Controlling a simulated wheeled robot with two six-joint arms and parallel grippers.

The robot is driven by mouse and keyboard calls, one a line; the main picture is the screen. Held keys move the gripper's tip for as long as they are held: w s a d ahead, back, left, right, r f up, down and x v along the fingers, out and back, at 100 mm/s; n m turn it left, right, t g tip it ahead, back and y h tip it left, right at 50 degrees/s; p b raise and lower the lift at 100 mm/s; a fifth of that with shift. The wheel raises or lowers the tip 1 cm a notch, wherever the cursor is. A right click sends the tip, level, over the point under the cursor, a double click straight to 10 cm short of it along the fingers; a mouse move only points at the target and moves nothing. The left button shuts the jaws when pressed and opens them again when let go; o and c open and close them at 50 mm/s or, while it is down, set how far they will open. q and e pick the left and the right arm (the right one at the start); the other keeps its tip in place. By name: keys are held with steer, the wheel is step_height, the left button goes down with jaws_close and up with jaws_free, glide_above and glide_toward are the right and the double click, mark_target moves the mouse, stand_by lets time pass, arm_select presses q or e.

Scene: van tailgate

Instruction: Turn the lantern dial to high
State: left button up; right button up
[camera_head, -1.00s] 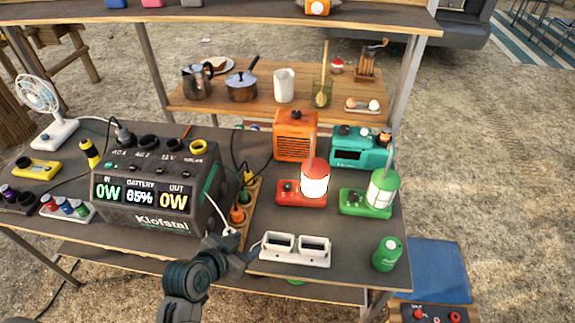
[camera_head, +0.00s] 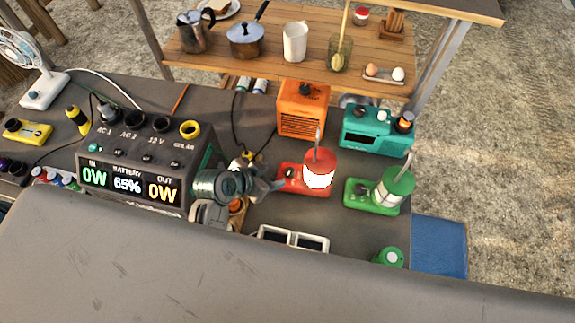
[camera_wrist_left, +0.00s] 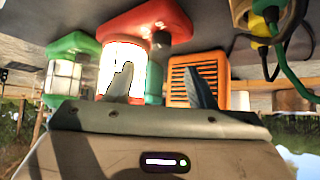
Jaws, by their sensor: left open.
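My left gripper (camera_head: 279,184) is open and empty, just left of the red base. I cannot tell if its fingertips touch the base. My right gripper is out of view.
A power station (camera_head: 130,189) reading 65% stands left of my left gripper. An orange box (camera_head: 302,112) and a teal radio (camera_head: 377,131) stand behind the lanterns. A white two-slot holder (camera_head: 292,239) and a green can (camera_head: 390,257) are in front, partly hidden.

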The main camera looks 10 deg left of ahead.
mark_target(289, 171)
arm_select(q)
steer(key=p+x, duration=0.1)
steer(key=x, duration=0.6)
steer(key=shift+w+f, duration=0.15)
steer(key=shift+w, duration=0.2)
steer(key=shift+w+d+f, duration=0.3)
steer(key=shift+f, duration=0.2)
steer(key=shift+c, duration=0.4)
steer(key=c, duration=0.9)
steer(key=shift+w+a+r+m+g+h+p, duration=0.15)
steer(key=shift+m+g+h+p, duration=0.3)
steer(key=shift+m, duration=0.25)
steer(key=shift+m+g+h, duration=0.35)
steer(key=shift+m, duration=0.45)
